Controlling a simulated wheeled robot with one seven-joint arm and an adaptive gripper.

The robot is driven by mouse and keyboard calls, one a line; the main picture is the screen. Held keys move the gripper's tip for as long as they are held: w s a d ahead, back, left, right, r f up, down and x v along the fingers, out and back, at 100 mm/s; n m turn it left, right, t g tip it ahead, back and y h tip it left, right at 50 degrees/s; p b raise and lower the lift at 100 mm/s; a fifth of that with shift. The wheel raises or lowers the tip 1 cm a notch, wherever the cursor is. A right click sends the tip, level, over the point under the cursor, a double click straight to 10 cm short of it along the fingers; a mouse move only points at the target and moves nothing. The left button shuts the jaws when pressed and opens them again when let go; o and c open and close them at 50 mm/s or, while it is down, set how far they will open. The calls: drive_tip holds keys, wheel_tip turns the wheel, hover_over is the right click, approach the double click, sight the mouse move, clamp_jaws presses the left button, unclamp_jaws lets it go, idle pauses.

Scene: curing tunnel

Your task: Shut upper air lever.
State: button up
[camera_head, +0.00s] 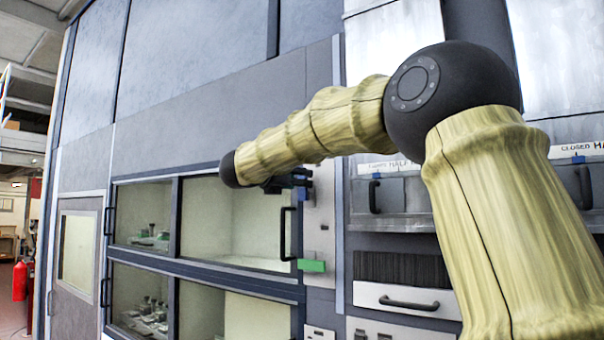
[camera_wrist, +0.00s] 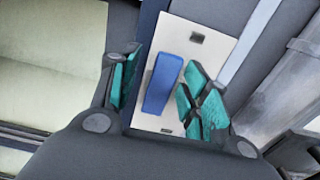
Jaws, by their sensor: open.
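The upper air lever is a blue bar (camera_wrist: 162,84) on a pale plate (camera_wrist: 198,62) in the wrist view. It lies nearly along the plate, slightly tilted in that picture. My gripper (camera_wrist: 160,90) is open, with one teal-padded finger to the left of the lever and the other to its right. A gap shows on both sides, and I cannot tell the depth between fingertips and plate. In the head view my gripper (camera_head: 290,180) is small and dark at the upper part of the plate (camera_head: 319,215), and the lever is mostly hidden behind it.
Glazed doors with a black handle (camera_head: 283,233) stand left of the plate. A green block (camera_head: 312,266) sticks out below my gripper. Drawers with handles (camera_head: 410,303) are to the right. A red extinguisher (camera_head: 20,281) stands far left.

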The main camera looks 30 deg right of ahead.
drive_tip(key=shift+s+d+r+p, duration=0.1)
drive_tip(key=shift+d+r+p, duration=0.1)
drive_tip(key=shift+d, duration=0.25)
drive_tip(key=shift+s+d+r+p, duration=0.1)
drive_tip(key=shift+d+r+p, duration=0.1)
drive_tip(key=shift+d, duration=0.2)
drive_tip(key=shift+w+d+f, duration=0.35)
drive_tip(key=shift+w+d, duration=0.05)
drive_tip(key=shift+w, duration=0.2)
drive_tip(key=shift+s+r, duration=0.1)
drive_tip(key=shift+s, duration=0.2)
drive_tip(key=shift+c, duration=0.4)
drive_tip(key=shift+w, duration=0.1)
clamp_jaws()
